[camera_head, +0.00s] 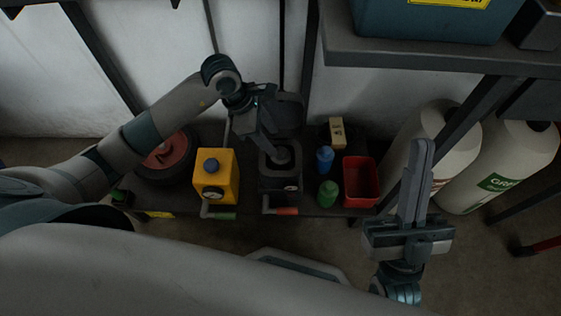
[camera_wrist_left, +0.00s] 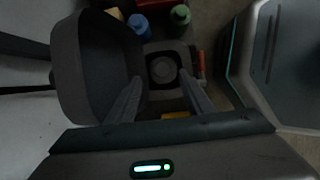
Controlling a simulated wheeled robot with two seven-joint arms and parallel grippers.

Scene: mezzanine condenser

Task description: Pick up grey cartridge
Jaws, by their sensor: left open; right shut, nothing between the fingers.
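A grey round piece (camera_head: 283,154), which looks like the grey cartridge, sits in the top of a dark box-shaped holder (camera_head: 278,184) with an orange-ended handle. In the left wrist view the round piece (camera_wrist_left: 163,69) shows between the fingers, its lower part hidden in the holder. My left gripper (camera_head: 272,141) is open and points down at it from above; whether the fingers touch it I cannot tell. My left gripper also shows in the left wrist view (camera_wrist_left: 161,78). My right gripper (camera_head: 424,146) is shut and empty, raised at the right.
A yellow box (camera_head: 216,176) with a blue cap stands left of the holder. Blue (camera_head: 324,160) and green (camera_head: 328,194) bottles and a red bin (camera_head: 361,182) stand right. A shelf (camera_head: 440,58) overhangs the right.

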